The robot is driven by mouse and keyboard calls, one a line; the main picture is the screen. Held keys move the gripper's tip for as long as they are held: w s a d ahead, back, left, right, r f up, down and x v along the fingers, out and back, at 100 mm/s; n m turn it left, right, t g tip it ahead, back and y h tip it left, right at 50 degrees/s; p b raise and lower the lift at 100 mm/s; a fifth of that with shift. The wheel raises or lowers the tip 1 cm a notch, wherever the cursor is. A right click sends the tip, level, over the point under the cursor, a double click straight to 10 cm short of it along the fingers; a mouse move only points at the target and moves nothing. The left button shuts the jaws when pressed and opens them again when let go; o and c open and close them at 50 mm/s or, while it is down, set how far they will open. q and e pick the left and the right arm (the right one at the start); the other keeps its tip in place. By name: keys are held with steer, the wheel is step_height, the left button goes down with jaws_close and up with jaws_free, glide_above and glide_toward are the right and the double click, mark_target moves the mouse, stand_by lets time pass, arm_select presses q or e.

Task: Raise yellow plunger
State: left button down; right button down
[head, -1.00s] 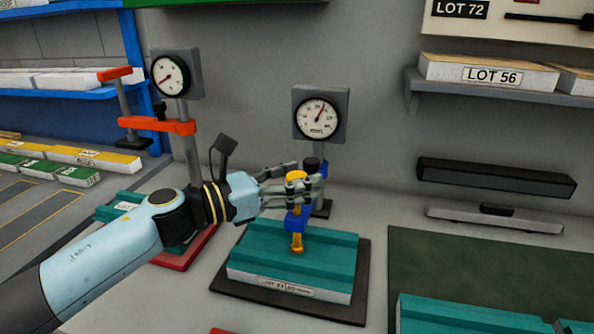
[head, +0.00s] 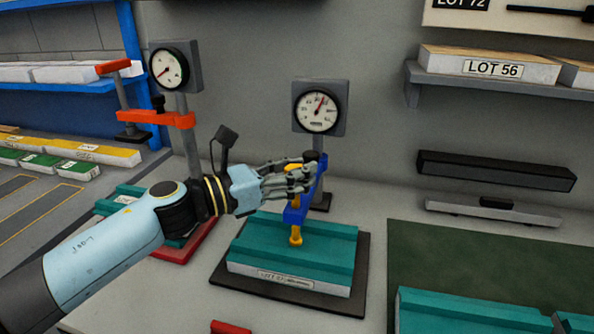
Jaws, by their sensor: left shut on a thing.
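The yellow plunger (head: 296,235) runs through a blue gauge arm (head: 293,215) that stands over a teal ribbed panel block (head: 320,247). Its lower tip is at the panel's top; I cannot tell whether it touches. My left gripper (head: 300,180) comes in from the left and is shut around the plunger's yellow top, which is mostly hidden by the fingers. The round dial (head: 318,111) above and behind has its needle pointing up and slightly right. My right gripper is not in view.
A second gauge stand with an orange arm (head: 160,119) is at the left, behind my left arm. A dark green mat (head: 440,250) and more teal panels (head: 470,312) lie at the right. A wall shelf (head: 480,90) holds a LOT 56 block.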

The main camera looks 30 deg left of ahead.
arm_select(q)
step_height(320, 180, up, 4)
steer(key=p, duration=0.3)
steer(key=shift+r+p, duration=0.2)
steer(key=shift+p, duration=0.1)
steer(key=shift+w, duration=0.1)
steer(key=c, duration=1.4)
jaws_free()
steer(key=o, duration=0.6)
steer(key=shift+s, duration=0.3)
steer(key=shift+c, duration=0.2)
steer(key=shift+w, duration=0.1)
